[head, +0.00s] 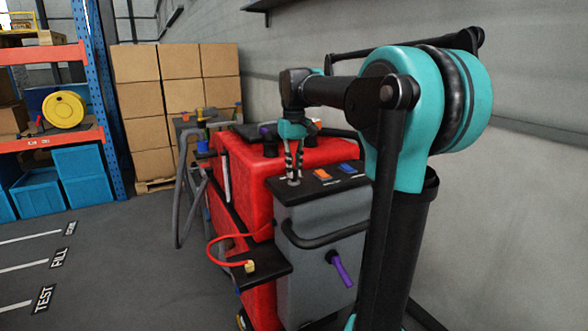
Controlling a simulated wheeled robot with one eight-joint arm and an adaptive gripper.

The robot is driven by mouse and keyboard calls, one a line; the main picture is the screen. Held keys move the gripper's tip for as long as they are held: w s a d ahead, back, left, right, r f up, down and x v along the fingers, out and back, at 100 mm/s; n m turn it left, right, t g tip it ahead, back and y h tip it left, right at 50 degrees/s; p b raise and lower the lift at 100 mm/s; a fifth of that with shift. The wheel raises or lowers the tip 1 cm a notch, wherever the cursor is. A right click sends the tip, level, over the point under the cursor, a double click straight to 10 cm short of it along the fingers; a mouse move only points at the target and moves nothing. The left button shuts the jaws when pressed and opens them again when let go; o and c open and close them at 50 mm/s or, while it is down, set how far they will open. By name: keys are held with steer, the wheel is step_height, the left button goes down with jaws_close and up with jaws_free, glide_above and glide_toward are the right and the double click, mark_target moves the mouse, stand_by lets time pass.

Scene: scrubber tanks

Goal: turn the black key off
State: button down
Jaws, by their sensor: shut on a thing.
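My gripper (294,167) points down over the black top panel (312,184) of the grey rear housing on the red scrubber (244,172). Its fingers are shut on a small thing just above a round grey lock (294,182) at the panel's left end. The key itself is mostly hidden between the fingertips, so its turn angle cannot be told. An orange rocker switch (323,175) and a blue one (347,168) are to the right of the fingers on the same panel.
A black handle bar (325,238) and a purple lever (340,267) are on the housing's front. A black shelf (252,268) with a red hose juts out left. Stacked boxes (178,95) and a blue-orange rack (88,100) stand behind. Floor at left is clear.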

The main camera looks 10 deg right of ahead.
mark_target(294, 170)
stand_by(0.4)
steer(key=c, duration=1.6)
jaws_free()
steer(key=shift+r, duration=0.1)
step_height(294, 170, up, 12)
steer(key=shift+f, duration=0.1)
